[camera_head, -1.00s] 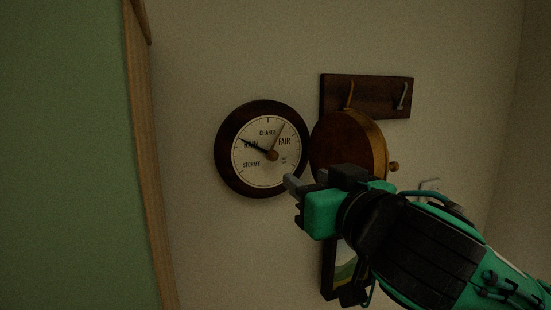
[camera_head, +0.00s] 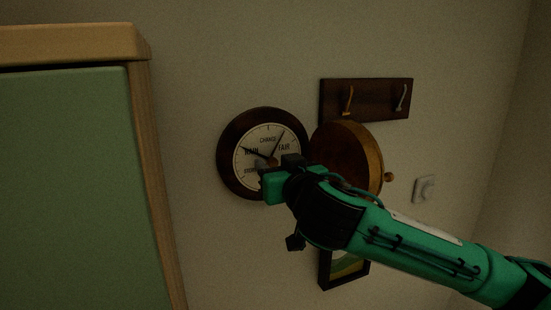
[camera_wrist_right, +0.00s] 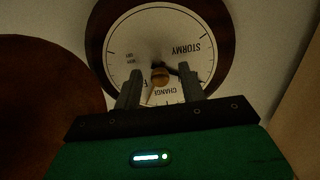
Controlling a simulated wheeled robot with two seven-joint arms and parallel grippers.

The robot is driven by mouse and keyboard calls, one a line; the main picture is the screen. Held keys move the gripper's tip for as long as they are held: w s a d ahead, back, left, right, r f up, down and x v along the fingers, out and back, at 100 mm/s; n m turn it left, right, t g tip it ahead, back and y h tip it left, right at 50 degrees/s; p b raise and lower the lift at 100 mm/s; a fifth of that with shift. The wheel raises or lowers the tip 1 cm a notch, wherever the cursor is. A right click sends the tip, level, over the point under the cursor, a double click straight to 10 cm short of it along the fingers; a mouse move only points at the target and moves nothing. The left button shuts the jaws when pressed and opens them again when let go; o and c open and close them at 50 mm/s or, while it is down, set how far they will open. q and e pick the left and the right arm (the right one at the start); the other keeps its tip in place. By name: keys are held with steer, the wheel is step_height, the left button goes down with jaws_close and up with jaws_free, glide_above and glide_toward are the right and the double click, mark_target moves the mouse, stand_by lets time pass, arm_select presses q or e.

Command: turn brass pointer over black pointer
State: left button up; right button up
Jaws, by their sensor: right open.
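The round barometer (camera_head: 230,150) hangs on the wall, with a dark wooden rim and a pale dial. Its black pointer (camera_head: 254,152) points up-left toward RAIN. Its brass pointer (camera_head: 277,143) points up-right, between CHANGE and FAIR. My right gripper (camera_head: 264,166) is at the lower middle of the dial and hides part of it. In the right wrist view the dial is upside down. My left gripper is out of view.
A wall switch (camera_head: 424,189) is at right, a green cabinet (camera_head: 75,190) at left.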

jaws_close()
steer(key=n+b, duration=0.3)
steer(key=n, duration=0.3)
steer(key=shift+n+b, duration=0.4)
steer(key=n, duration=0.3)
steer(key=shift+w+n, duration=0.1)
steer(key=shift+n, duration=0.2)
steer(key=n, duration=0.3)
steer(key=shift+n+b, duration=0.3)
steer(key=shift+b, duration=0.05)
steer(key=shift+n, duration=1.9)
